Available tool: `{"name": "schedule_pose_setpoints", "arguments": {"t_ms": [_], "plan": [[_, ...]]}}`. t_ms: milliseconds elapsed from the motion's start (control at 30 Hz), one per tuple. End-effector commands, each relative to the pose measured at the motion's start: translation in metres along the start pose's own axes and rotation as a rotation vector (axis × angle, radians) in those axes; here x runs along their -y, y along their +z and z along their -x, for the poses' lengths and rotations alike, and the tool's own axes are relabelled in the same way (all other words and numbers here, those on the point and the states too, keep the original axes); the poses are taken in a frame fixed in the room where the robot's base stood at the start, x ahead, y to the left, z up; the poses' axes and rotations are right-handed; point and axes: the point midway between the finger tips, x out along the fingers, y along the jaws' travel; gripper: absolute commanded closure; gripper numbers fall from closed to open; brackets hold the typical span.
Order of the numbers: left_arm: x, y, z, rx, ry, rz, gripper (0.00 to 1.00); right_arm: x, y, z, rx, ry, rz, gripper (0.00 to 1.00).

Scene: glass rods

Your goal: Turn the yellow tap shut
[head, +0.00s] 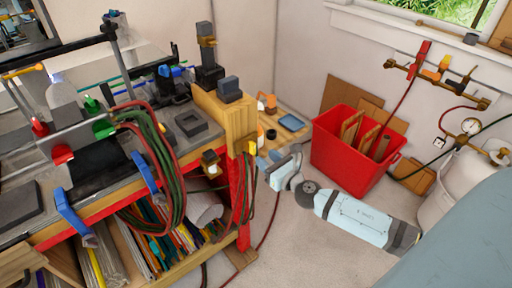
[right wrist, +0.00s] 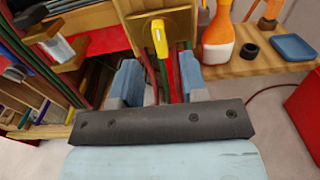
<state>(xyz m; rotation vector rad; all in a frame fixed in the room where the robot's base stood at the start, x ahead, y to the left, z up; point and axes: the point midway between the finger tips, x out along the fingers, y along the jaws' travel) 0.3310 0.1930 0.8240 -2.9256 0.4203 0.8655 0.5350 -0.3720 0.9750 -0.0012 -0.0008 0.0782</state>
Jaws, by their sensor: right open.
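A yellow tap (head: 251,147) sits on the end of the wooden workbench, above hanging red and green hoses. In the right wrist view the yellow tap handle (right wrist: 160,38) stands before a wooden plate, its long side nearly upright in the picture and slightly tilted. My right gripper (head: 266,162) is close to the bench end, just in front of and below the tap. In the right wrist view its two blue-grey fingers (right wrist: 160,80) are apart, with hoses showing between them and the handle above. It holds nothing. My left gripper is out of view.
Hoses (head: 165,165) hang along the bench front. A red crate (head: 350,150) with boards stands on the floor behind my right arm. A wall manifold (head: 437,75) carries red, orange-yellow and dark taps. A spray bottle (right wrist: 218,35) and blue tray (right wrist: 293,47) sit beside the bench end.

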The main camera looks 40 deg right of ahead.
Motion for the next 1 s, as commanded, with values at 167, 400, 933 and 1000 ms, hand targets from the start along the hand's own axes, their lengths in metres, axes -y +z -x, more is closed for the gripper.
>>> {"name": "schedule_pose_setpoints", "arguments": {"t_ms": [167, 400, 933, 1000], "plan": [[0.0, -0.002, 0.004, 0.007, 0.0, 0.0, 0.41, 0.0, 0.002, -0.032, 0.001, -0.001, -0.001, 0.6], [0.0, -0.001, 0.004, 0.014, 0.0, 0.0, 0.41, 0.0, 0.0, -0.052, 0.0, 0.0, 0.0, 0.6], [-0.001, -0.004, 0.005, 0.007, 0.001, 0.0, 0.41, 0.0, 0.0, -0.054, 0.0, 0.0, -0.001, 1.0], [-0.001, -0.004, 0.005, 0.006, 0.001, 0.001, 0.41, 0.0, -0.001, -0.054, 0.0, 0.0, -0.001, 1.0]]}}
